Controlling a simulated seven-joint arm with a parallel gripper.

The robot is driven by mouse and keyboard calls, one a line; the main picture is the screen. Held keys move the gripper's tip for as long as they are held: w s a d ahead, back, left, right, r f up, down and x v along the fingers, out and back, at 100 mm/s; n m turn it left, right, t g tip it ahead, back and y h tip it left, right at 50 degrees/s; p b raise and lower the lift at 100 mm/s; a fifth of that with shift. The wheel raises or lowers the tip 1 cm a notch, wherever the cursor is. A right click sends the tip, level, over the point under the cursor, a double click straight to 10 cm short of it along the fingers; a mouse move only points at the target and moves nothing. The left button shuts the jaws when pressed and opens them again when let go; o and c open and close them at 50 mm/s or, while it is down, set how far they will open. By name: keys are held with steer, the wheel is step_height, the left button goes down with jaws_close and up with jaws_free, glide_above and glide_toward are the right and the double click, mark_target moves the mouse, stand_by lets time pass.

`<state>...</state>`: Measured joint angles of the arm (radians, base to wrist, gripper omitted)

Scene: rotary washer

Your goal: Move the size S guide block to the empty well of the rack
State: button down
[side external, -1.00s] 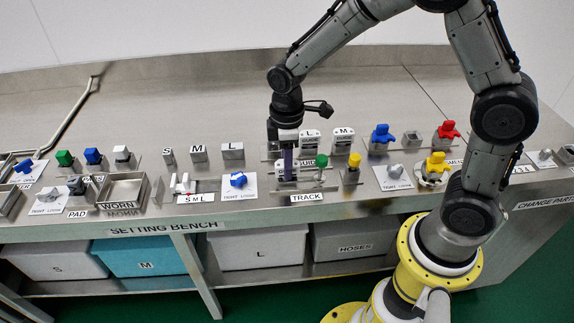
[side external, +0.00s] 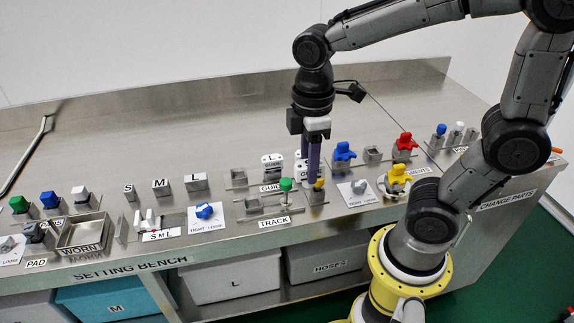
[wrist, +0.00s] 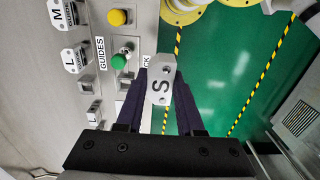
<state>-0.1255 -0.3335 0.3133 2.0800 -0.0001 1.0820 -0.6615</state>
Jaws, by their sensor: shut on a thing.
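The size S guide block (wrist: 161,86), pale with a black S, is clamped between my gripper's purple fingers (wrist: 160,92) in the wrist view. In the side external view my gripper (side external: 313,182) is above the bench, by the yellow knob, and the held block cannot be made out there. The guide rack holds the L block (side external: 272,162) and the M block (side external: 302,166), which my gripper partly covers. They also show in the wrist view as L (wrist: 75,60) and M (wrist: 66,13). The rack's empty well (side external: 238,178) is left of the L block.
The track (side external: 262,207) with its green knob (side external: 287,184) lies in front of the rack. A yellow knob (side external: 319,185) stands close under my gripper. Blue (side external: 343,151) and red (side external: 404,143) parts stand to the right. Bare bench lies behind the rack.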

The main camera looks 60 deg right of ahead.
steer(key=shift+r, duration=0.3)
steer(key=w+d, duration=0.4)
steer(key=w, duration=0.4)
steer(key=w+f, duration=0.3)
steer(key=w, duration=0.1)
steer(key=w+f, duration=0.3)
steer(key=w, duration=0.2)
steer(key=w+f, duration=0.4)
steer(key=w, duration=0.1)
steer(key=shift+w+d, duration=0.1)
steer(key=shift+d, duration=0.25)
steer(key=shift+w+f, duration=0.1)
steer(key=shift+f, duration=1.55)
steer(key=shift+f, duration=0.1)
steer(key=c, duration=0.5)
jaws_free()
steer(key=shift+c, duration=0.2)
